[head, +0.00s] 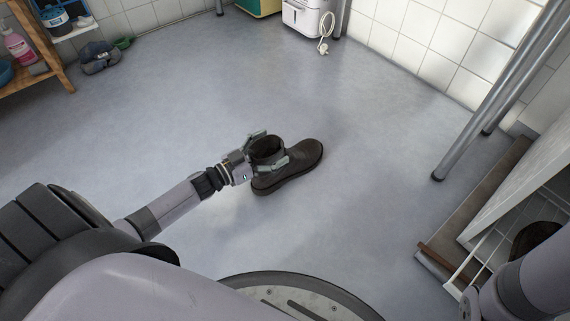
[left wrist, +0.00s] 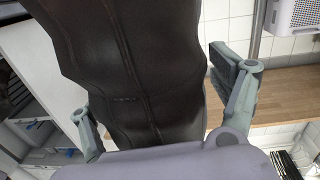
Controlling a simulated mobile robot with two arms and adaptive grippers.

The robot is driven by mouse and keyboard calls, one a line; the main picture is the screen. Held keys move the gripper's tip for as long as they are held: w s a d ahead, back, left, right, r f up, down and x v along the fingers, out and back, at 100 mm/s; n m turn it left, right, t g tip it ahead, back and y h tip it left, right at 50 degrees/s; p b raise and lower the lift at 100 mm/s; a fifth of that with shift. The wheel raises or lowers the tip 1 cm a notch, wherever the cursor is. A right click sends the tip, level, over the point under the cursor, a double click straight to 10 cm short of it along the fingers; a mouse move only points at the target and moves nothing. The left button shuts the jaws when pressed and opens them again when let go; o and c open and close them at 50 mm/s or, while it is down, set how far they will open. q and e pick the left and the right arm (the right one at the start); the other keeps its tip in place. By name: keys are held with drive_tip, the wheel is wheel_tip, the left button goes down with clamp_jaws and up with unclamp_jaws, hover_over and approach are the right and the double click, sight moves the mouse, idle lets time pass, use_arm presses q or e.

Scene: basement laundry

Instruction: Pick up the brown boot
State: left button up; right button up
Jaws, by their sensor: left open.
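The brown boot (head: 303,157) stands upright on the grey floor in the middle of the head view, its toe pointing right and up. My left gripper (head: 268,149) reaches in from the left at the boot's shaft, with one finger on each side of it. The fingers are open. In the left wrist view the boot's dark leather (left wrist: 135,75) fills the middle, between the two spread fingers. I cannot tell whether either finger touches it. Part of my right arm shows at the bottom right of the head view, but its gripper does not show.
A white rack (head: 535,185) and a metal pole (head: 497,95) stand at the right. A wooden shelf (head: 40,75) with bottles is at the far left, with a dark cap (head: 98,57) beside it. A white appliance (head: 305,15) is at the back. The floor around the boot is clear.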

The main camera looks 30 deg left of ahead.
use_arm(q)
clamp_jaws()
drive_tip(key=shift+r, duration=0.1)
idle(1.1)
